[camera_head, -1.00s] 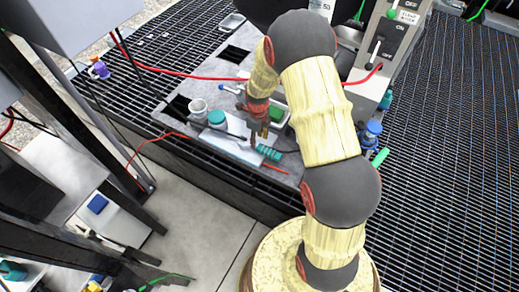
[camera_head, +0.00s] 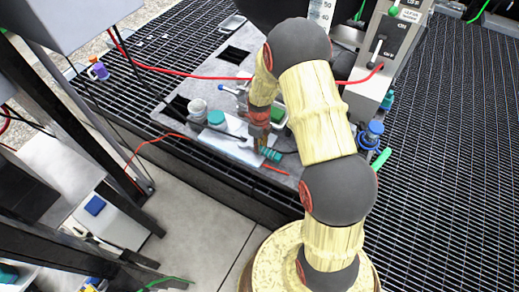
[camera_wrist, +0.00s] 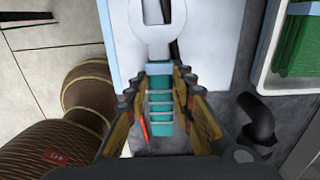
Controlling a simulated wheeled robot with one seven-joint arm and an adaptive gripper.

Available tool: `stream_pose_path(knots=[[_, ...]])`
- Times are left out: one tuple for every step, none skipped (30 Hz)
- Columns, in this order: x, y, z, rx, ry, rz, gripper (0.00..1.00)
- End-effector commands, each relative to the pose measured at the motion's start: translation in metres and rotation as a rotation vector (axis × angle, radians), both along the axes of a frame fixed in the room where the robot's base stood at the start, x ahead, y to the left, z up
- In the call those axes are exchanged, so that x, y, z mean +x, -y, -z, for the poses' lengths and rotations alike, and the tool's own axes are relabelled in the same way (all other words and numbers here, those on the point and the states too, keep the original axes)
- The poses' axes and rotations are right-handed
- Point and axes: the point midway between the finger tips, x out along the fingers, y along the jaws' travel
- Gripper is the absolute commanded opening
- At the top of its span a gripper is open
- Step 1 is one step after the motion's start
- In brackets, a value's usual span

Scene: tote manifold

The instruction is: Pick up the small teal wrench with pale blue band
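The small wrench lies flat in the wrist view, with a grey open-ended head (camera_wrist: 157,30), a pale blue band and a teal handle (camera_wrist: 160,88) with grey cross stripes. Its teal handle also shows in the head view (camera_head: 271,155), at the front of the grey work surface. My gripper (camera_wrist: 160,82) is open, with one finger on each side of the handle near the band. Narrow gaps seem to show between fingers and handle. In the head view my gripper (camera_head: 265,148) is low at the handle, and the wrench's head is hard to make out.
A pale plate (camera_wrist: 112,12) lies under the wrench's head. A white tray with green contents (camera_wrist: 258,80) stands at the right, near a black bent part (camera_wrist: 257,118). A teal-topped item (camera_head: 216,117) and a pale cup (camera_head: 198,104) stand to the left. A switch box (camera_head: 385,60) rises behind my arm.

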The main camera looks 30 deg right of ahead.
Motion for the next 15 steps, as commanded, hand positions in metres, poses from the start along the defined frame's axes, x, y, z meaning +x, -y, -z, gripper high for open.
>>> stream_pose_path(knots=[[0.0001, 0.0001, 0.0, 0.0, 0.0, 0.0, 0.18], [0.0001, 0.0001, 0.0, 0.0, 0.0, 0.0, 0.17], [0.0001, 0.0001, 0.0, 0.0, 0.0, 0.0, 0.14], [0.0001, 0.0001, 0.0, 0.0, 0.0, 0.0, 0.12], [0.0001, 0.0001, 0.0, 0.0, 0.0, 0.0, 0.11], [0.0001, 0.0001, 0.0, 0.0, 0.0, 0.0, 0.09], [0.0001, 0.0001, 0.0, 0.0, 0.0, 0.0, 0.07], [0.0001, 0.0001, -0.0001, 0.0, 0.0, 0.0, 0.05], [0.0001, 0.0001, -0.0001, 0.0, 0.0, 0.0, 0.03], [0.0001, 0.0001, -0.0001, 0.0, 0.0, 0.0, 0.01], [0.0001, 0.0001, 0.0, 0.0, 0.0, 0.0, 0.0], [0.0001, 0.0001, 0.0, 0.0, 0.0, 0.0, 0.0], [0.0001, 0.0001, -0.0001, 0.0, 0.0, 0.0, 0.0], [0.0001, 0.0001, -0.0001, 0.0, 0.0, 0.0, 0.0], [0.0004, 0.0002, -0.0004, 0.0, 0.001, 0.0, 0.0]])
